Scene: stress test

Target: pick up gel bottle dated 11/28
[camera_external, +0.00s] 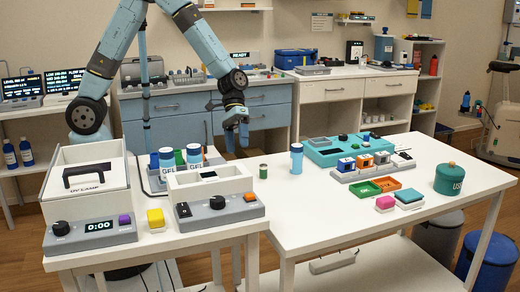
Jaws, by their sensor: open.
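Two light-blue bottles with "GEL" labels, one on the left (167,166) and one on the right (195,160), stand close together behind the white boxes on the left table. A similar blue bottle (296,163) stands apart near the left edge of the right table; its label faces partly away. No date is readable on any of them. My gripper (237,143) points down, open and empty, in the air between the pair and the lone bottle. It touches no bottle.
A small green container (263,171) is left of the lone bottle. The right table's front left is clear.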

